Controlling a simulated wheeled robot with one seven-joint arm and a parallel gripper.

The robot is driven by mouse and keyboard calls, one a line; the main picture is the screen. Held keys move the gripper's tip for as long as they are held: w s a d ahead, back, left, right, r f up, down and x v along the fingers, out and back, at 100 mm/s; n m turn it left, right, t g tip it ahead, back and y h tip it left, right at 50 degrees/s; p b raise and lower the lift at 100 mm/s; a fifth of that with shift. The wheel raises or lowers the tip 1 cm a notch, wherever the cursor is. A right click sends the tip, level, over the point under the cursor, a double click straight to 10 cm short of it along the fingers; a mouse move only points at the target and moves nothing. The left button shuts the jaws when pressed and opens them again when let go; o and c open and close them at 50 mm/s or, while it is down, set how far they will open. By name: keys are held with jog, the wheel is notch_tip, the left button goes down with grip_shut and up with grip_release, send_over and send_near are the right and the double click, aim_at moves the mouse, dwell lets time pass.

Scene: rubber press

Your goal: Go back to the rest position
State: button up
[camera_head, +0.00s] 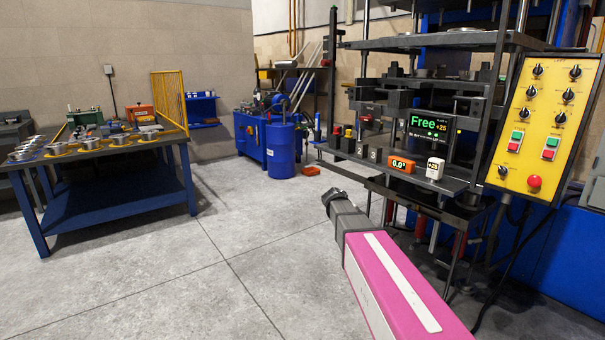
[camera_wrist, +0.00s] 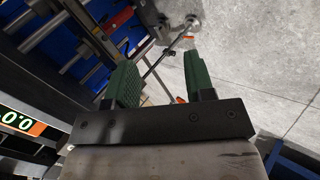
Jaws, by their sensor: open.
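My arm, with a pink link and a grey end, reaches up from the bottom right of the head view. Its far end is over open floor in front of the press (camera_head: 400,165). In the wrist view my gripper (camera_wrist: 165,85) shows two green finger pads standing apart. No object is held between them. Floor and a thin rod show in and beyond the gap. The fingers are not clear in the head view.
A yellow control panel (camera_head: 545,130) stands at the right. A display reading "Free" (camera_head: 428,125) is on the press. A blue table (camera_head: 110,200) with metal parts is at the left. A blue barrel (camera_head: 281,150) stands at the back. The grey floor between is clear.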

jog(key=s+f+m+g+y, duration=0.1)
jog(key=s+f, duration=0.3)
jog(key=s, duration=0.4)
jog(key=s+a+f+m+g+y, duration=0.1)
jog(key=s+f+g+y, duration=0.1)
jog(key=s+f, duration=0.3)
jog(key=s+a+f+m+g+y, duration=0.1)
jog(key=s+f+y, duration=0.3)
jog(key=s, duration=0.9)
jog(key=shift+s+f+m, duration=0.15)
jog(key=shift+f+m, duration=0.25)
jog(key=shift+f, duration=0.2)
jog(key=shift+a, duration=0.1)
jog(key=shift+c, duration=0.6)
